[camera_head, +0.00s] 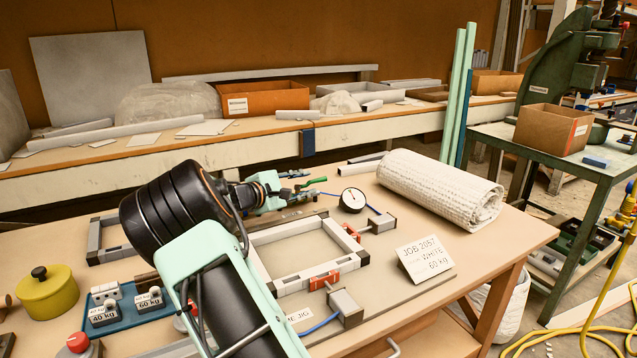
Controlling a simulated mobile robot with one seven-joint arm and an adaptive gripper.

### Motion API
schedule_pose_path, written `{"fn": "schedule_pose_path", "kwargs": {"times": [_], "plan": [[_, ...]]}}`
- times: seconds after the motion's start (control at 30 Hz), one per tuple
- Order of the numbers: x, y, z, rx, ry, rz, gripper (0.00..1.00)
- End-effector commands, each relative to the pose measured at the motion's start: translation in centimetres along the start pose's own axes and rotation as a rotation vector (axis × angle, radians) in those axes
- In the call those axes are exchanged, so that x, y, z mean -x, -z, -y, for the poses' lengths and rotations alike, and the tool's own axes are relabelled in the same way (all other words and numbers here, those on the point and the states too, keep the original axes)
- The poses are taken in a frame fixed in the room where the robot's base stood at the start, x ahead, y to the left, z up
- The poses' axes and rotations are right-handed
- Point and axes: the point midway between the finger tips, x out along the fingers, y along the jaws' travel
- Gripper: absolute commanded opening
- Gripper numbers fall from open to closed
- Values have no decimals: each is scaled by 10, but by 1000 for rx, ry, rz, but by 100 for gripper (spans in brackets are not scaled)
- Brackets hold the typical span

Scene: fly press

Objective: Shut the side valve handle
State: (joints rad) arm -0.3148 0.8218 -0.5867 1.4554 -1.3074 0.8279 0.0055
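A small valve with a green lever handle (312,182) shows near the back edge of the workbench, next to a blue tube. The lever points up and to the right, away from my gripper. I cannot tell whether this is the side valve or what state it is in. My gripper (288,188) is at the end of my black and mint arm, just left of the green handle. It seems apart from the handle, but depth is unclear. Its fingers are small and dark in this view, so their opening cannot be made out.
A white frame jig (285,283) with red clamps lies mid-bench, partly behind my arm. A round gauge (352,200), a rolled white blanket (440,188) and a job card (425,258) stand right of it. A yellow-green pot (47,297) and a weight tray (130,316) are at left.

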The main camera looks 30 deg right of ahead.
Motion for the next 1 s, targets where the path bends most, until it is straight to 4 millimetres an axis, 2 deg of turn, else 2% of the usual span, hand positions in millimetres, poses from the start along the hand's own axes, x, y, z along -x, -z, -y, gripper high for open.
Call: {"fn": "schedule_pose_path", "kwargs": {"times": [0.03,0.2,0.4,0.53,0.8,1.0], "plan": [[-13,0,2,-2,1,3,29],[-45,1,2,-3,2,1,29],[-70,1,1,-2,1,-1,29],[-77,0,1,-1,1,-1,29],[-78,0,0,-1,1,-2,29],[-78,0,0,-2,1,-2,8]]}}
